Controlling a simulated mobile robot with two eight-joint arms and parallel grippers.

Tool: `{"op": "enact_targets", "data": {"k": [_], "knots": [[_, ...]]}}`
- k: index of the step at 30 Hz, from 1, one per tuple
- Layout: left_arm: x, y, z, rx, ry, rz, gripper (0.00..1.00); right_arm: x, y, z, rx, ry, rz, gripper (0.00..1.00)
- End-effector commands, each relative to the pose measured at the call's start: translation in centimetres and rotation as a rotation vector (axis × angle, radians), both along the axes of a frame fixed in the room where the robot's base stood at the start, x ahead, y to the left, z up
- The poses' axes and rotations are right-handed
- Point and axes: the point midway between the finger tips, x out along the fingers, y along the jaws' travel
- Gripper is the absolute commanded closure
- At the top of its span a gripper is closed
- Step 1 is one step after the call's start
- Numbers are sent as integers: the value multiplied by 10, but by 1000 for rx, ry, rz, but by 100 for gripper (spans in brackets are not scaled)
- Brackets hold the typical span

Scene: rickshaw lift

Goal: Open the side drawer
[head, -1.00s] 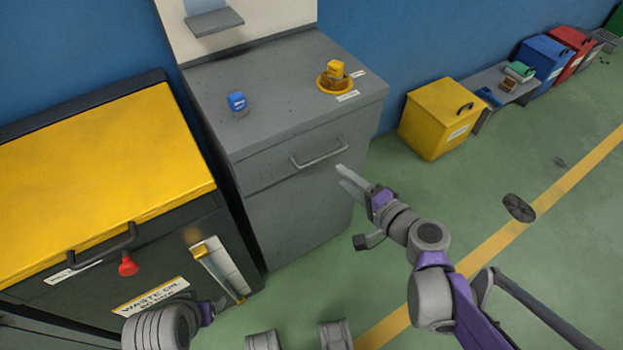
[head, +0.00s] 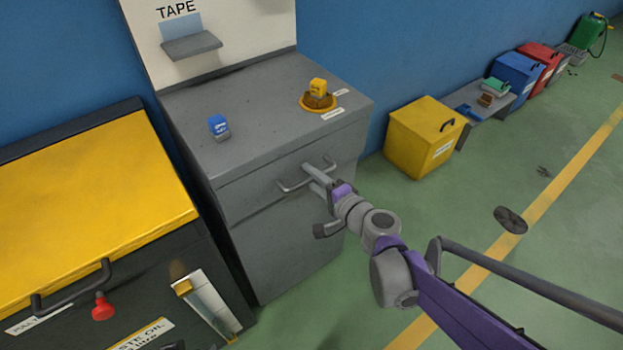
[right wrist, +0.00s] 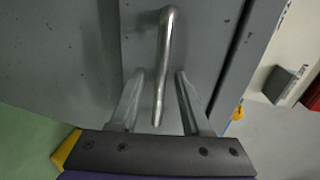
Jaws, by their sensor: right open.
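The grey side drawer (head: 240,197) is in the upper front of the grey cabinet and looks shut. Its bar handle (head: 291,187) runs across the drawer front. My right gripper (head: 309,175) is at this handle with its fingers open on either side of the bar. In the right wrist view, the handle (right wrist: 165,50) runs between the two open fingers (right wrist: 160,74), with a gap showing on each side. My left gripper is not in view.
A blue item (head: 218,126) and a yellow item (head: 318,88) in an orange dish (head: 304,102) stand on the cabinet top. A yellow-lidded waste oil bin (head: 90,200) stands close on the left. A yellow box (head: 405,140) stands to the right. The green floor in front is mostly clear.

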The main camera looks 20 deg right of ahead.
Motion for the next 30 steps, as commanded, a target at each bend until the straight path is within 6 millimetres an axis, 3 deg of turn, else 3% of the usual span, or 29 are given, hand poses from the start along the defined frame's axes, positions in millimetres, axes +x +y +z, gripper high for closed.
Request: {"op": "enact_targets", "data": {"k": [8, 16, 17, 30], "knots": [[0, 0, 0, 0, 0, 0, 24, 2, 1, 0, -1, 0, 0, 53], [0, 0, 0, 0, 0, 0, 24, 2, 1, 0, -1, 0, 0, 98], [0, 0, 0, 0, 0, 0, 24, 2, 1, 0, -1, 0, 1, 100], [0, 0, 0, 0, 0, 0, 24, 2, 1, 0, -1, 0, 1, 100]]}}
